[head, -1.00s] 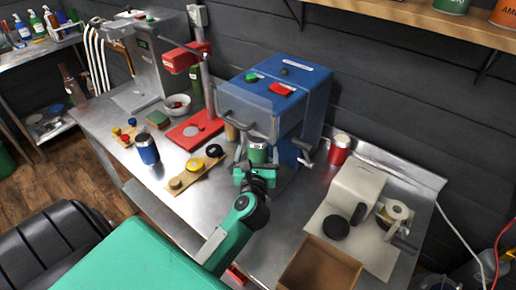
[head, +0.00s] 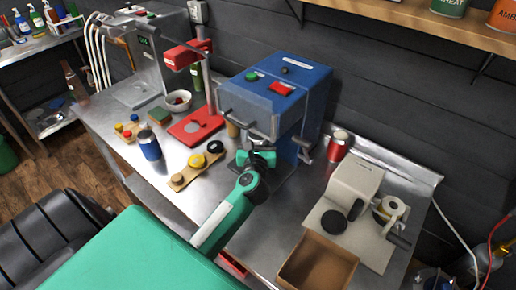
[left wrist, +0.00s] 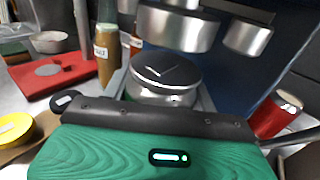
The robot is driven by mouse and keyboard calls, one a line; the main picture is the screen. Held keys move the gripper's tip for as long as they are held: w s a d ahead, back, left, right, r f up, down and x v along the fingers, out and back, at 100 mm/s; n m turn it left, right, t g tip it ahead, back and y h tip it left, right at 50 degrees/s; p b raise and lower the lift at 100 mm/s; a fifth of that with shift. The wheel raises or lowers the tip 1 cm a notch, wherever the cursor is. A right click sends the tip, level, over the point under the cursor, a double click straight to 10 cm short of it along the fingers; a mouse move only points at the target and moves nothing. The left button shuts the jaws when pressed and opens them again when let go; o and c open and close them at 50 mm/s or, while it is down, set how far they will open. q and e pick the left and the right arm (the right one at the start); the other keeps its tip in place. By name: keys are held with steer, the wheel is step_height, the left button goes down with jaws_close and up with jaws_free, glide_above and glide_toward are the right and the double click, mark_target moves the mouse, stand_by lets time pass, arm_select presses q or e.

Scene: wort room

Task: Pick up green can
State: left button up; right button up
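A can with a silver lid (left wrist: 165,70) stands under the metal heads of the blue machine in the left wrist view. Only its top and upper rim show clearly, with a trace of green at its side; its lower part is hidden behind my gripper. My left gripper (head: 257,158) is at the front of the blue machine in the head view, right at the can's place, and it covers most of the can there. The left wrist view shows the green gripper body just in front of the can, but the fingertips are hidden. My right gripper is not in view.
The blue machine (head: 281,90) stands over the can, its metal heads (left wrist: 177,27) close above the lid. A cardboard box (head: 318,262) is at the front right.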

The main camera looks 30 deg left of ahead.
arm_select(q)
steer(key=c, duration=0.4)
steer(key=shift+r, duration=0.1)
steer(key=b+v, duration=0.2)
steer(key=v, duration=0.4)
steer(key=r+b+v, duration=0.1)
steer(key=b+v, duration=0.1)
steer(key=v, duration=0.4)
steer(key=b+v, duration=0.2)
steer(key=v, duration=0.4)
steer(key=shift+r, duration=0.25)
